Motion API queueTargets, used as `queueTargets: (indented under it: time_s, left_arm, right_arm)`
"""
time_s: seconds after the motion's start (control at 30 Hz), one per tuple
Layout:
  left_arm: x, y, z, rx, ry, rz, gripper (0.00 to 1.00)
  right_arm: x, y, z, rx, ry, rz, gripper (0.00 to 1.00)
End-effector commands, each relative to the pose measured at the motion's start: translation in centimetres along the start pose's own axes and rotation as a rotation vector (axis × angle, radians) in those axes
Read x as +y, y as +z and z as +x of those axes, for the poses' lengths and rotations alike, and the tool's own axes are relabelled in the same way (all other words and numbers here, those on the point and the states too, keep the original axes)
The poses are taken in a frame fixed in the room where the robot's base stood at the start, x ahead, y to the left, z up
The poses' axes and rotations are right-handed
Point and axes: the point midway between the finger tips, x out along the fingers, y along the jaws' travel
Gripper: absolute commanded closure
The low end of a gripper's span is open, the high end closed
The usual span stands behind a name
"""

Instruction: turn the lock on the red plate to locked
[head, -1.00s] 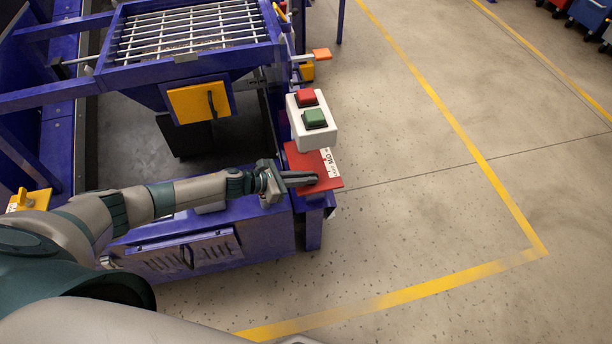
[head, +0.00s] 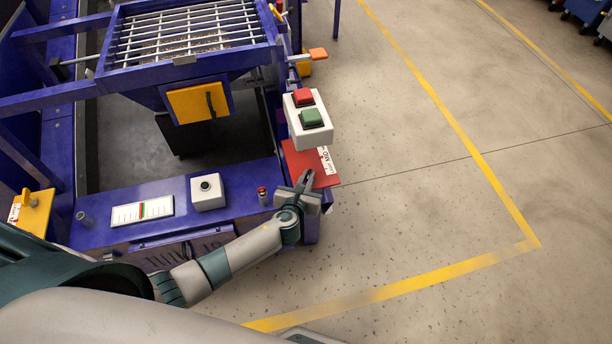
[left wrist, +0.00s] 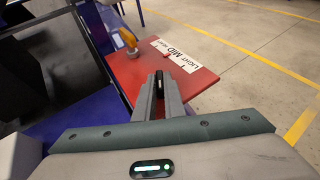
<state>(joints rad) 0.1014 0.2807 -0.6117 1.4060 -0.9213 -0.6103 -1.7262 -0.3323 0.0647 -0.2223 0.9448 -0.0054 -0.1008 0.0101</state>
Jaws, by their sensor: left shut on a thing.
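The red plate (head: 302,160) sticks out at the right corner of the blue frame, below the push-button box. A white label on it (left wrist: 174,55) reads LIGHT, MID and a partly unclear third word. My left gripper (head: 304,180) reaches the plate from the near side, fingers pointing away from me. In the left wrist view its fingers (left wrist: 159,85) are shut on a narrow dark knob (left wrist: 159,79) at the plate. The knob's base is hidden by the fingers, and I see no mark reading locked. My right gripper is out of view.
A white box with a red button (head: 303,97) and a green button (head: 311,118) stands just beyond the plate. A small red-topped button (head: 263,195) and a white box with a black knob (head: 207,192) sit left of the gripper. The floor to the right is clear.

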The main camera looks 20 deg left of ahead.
Motion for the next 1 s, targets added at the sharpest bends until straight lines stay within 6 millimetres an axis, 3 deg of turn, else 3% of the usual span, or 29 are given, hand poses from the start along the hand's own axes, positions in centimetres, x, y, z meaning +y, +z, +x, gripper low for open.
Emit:
queueTargets:
  time_s: [0.27,0.5,0.77,1.0]
  left_arm:
    - [-0.7,-0.1,0.1,0.002,0.235,-0.101,1.00]
    - [-0.9,-0.1,0.2,0.002,0.386,-0.161,1.00]
    - [-0.8,0.0,0.3,0.001,0.464,-0.191,1.00]
    - [-0.8,0.0,0.3,0.001,0.475,-0.196,1.00]
  right_arm:
    - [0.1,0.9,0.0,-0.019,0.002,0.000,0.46]
    - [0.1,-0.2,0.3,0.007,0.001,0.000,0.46]
    - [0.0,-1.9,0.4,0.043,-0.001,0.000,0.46]
    - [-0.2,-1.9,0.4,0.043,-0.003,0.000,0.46]
